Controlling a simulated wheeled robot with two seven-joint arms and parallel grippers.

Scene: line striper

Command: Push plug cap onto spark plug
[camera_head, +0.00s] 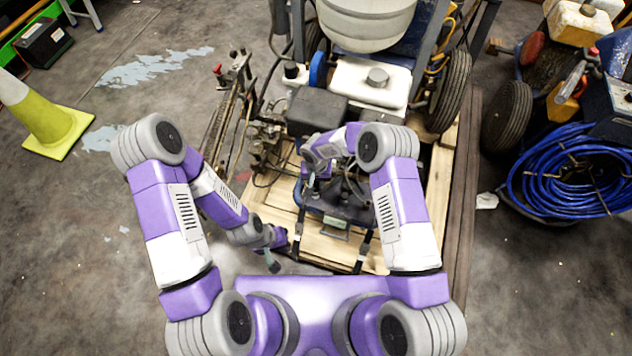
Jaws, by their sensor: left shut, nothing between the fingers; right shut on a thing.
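The line striper's engine (318,104) stands on a wooden pallet (330,245), with a white tank and a dark box on top. My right gripper (309,180) reaches in from the right to the near side of the engine. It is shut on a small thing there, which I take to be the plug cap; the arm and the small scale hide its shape. The spark plug cannot be made out among the dark engine parts. My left gripper (276,250) is shut and empty, low over the pallet's left front edge, apart from the engine.
A dark metal frame with rods and hoses (228,105) stands left of the engine. Wheels (452,90) flank the machine. A blue hose coil (565,170) lies right, a yellow-green cone (45,120) left.

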